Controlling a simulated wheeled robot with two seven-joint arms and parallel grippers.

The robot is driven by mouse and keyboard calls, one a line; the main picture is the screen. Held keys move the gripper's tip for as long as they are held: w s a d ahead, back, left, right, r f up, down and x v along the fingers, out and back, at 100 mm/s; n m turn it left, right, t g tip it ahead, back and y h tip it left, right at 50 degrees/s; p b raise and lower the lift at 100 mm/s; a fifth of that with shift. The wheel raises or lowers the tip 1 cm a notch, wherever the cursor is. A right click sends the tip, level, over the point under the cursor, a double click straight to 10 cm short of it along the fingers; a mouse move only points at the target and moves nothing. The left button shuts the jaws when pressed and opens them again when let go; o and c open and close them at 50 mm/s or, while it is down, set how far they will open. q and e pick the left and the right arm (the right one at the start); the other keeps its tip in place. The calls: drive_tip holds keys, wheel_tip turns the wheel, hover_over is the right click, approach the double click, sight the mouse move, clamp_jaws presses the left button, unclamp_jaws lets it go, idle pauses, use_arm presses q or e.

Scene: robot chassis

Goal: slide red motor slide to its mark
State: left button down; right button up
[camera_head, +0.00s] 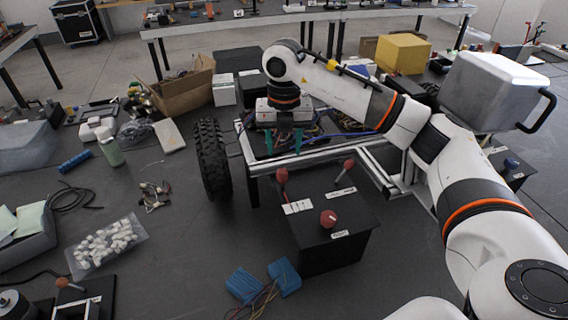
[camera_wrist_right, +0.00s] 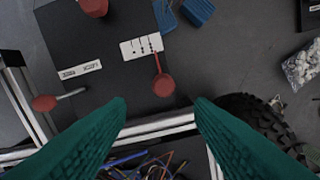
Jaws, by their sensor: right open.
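A black control box (camera_head: 334,256) stands on the floor against the metal chassis frame. On its top a red-knobbed slide or lever (camera_head: 281,176) rises next to a white plate with dark marks (camera_head: 298,207). In the right wrist view this red knob (camera_wrist_right: 164,84) lies just ahead of the fingertips, its thin stem reaching the marked plate (camera_wrist_right: 141,46). Which mark it points to is unclear. My right gripper (camera_head: 283,143) is open and empty, fingers pointing down behind the knob; its spread fingers (camera_wrist_right: 161,102) do not touch it. My left gripper is not in view.
The box also bears a second red-tipped lever (camera_head: 348,165) and a round red knob (camera_head: 328,218). A black wheel (camera_head: 211,160) stands to the left. Blue blocks (camera_head: 284,277) with wires lie in front. Cables and metal rails lie under my right gripper.

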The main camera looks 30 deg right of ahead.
sight(282, 170)
wheel_tip(282, 170, up, 4)
drive_tip(key=shift+f, duration=0.1)
drive_tip(key=f+m+p, duration=0.2)
drive_tip(key=f+p, duration=0.1)
drive_tip(key=f+m+p, duration=0.2)
drive_tip(key=f+p, duration=0.2)
drive_tip(key=f+m+p, duration=0.2)
drive_tip(key=f+p, duration=0.2)
drive_tip(key=shift+s+a, duration=0.15)
drive_tip(key=shift+a, duration=0.15)
drive_tip(key=shift+f+p, duration=0.3)
drive_tip(key=shift+f, duration=0.3)
